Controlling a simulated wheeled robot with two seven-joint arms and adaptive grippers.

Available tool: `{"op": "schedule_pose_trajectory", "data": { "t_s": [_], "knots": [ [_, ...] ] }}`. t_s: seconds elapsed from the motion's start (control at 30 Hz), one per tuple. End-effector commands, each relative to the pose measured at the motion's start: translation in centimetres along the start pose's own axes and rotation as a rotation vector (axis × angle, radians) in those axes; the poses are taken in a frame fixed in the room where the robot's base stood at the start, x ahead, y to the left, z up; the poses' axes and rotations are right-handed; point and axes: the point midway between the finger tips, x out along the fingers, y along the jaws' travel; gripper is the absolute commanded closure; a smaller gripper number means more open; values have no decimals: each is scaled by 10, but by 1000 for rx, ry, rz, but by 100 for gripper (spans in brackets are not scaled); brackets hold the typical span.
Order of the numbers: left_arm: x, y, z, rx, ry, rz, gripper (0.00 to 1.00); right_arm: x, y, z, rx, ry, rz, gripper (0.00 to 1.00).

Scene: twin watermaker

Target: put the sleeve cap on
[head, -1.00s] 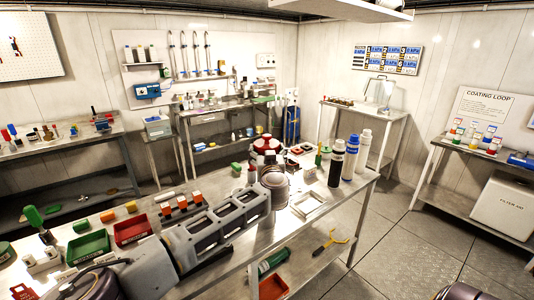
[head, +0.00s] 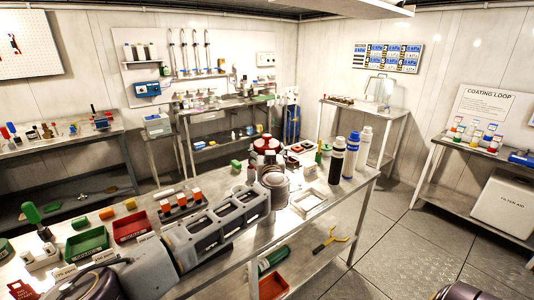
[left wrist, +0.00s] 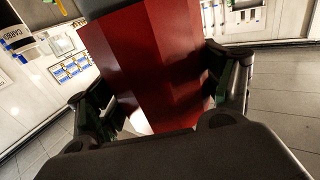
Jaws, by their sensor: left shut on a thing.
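In the left wrist view a large red, flat-faceted piece (left wrist: 150,65) stands between the two dark fingers of my left gripper (left wrist: 160,105). The gripper is shut on it. I cannot tell for sure that this piece is the sleeve cap. In the head view my left arm reaches from the lower left over the bench. A red thing (head: 266,145) shows just beyond its wrist, and the fingers there are mostly hidden. My right gripper is not in view.
The metal bench (head: 258,238) carries a white square frame (head: 309,201), a green tray (head: 88,243), a red tray (head: 131,227) and orange blocks (head: 181,199). A yellow-handled tool (head: 332,238) lies on the lower shelf. Open floor (head: 405,245) lies to the right.

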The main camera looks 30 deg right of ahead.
Motion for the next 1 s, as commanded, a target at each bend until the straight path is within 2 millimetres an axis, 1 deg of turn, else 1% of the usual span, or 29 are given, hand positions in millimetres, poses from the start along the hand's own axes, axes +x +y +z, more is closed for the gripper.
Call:
{"op": "schedule_pose_trajectory", "data": {
  "t_s": [0.83, 0.87, 0.9, 1.0],
  "knots": [
    [0, 0, 13, 0, 0, 0, 47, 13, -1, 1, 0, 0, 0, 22],
    [0, 0, 13, 0, 0, 0, 17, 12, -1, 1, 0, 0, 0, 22],
    [0, 0, 12, 0, 0, 0, 11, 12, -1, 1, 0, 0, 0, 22],
    [0, 0, 12, 0, 0, 0, 0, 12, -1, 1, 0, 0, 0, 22]
  ]
}}
